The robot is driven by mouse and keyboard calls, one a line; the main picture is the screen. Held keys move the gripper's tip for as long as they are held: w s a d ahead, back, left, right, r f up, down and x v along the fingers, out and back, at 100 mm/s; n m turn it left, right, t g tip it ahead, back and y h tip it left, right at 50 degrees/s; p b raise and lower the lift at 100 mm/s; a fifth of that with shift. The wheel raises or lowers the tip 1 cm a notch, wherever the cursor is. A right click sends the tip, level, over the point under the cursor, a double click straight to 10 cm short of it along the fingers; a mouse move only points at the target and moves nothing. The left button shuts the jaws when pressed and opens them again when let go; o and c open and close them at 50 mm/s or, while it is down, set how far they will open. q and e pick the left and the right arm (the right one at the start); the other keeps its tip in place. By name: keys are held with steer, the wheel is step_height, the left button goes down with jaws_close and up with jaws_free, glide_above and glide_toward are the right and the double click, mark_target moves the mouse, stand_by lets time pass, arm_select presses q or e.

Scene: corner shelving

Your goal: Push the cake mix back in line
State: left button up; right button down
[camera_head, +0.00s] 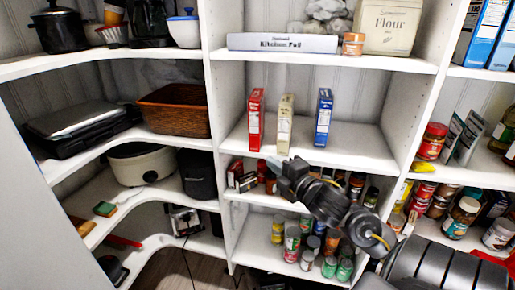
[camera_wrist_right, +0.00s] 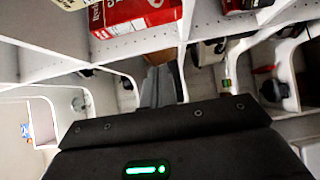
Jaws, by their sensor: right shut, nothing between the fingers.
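Three slim boxes stand upright on the middle shelf in the head view: a red box (camera_head: 256,118), a cream box (camera_head: 285,122) and a blue box (camera_head: 323,117). I cannot read which is the cake mix. The cream box stands slightly nearer the front edge than the other two. My right gripper (camera_head: 273,165) is shut and empty, just below and in front of the red and cream boxes, apart from them. Its fingers (camera_wrist_right: 158,86) also show in the right wrist view, with a red box (camera_wrist_right: 135,12) beyond at the top. My left gripper is not in view.
The middle shelf (camera_head: 355,143) is clear right of the blue box. Its front edge and side dividers bound the bay. Spice jars (camera_head: 292,243) and bottles crowd the shelves below. A foil box (camera_head: 283,43) and flour canister (camera_head: 389,25) stand above. A wicker basket (camera_head: 173,108) is left.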

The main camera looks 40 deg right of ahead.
mark_target(258, 139)
steer(key=w+d+b, duration=0.1)
steer(key=w, duration=0.2)
steer(key=w+d+b, duration=0.1)
steer(key=w+b, duration=0.1)
steer(key=w, duration=0.2)
steer(key=w+d+b, duration=0.1)
steer(key=w+b, duration=0.1)
steer(key=w, duration=0.2)
steer(key=shift+w+d, duration=0.3)
steer(key=shift+d, duration=0.35)
steer(key=shift+w, duration=0.1)
steer(key=shift+w+d, duration=0.85)
steer(key=shift+d, duration=0.25)
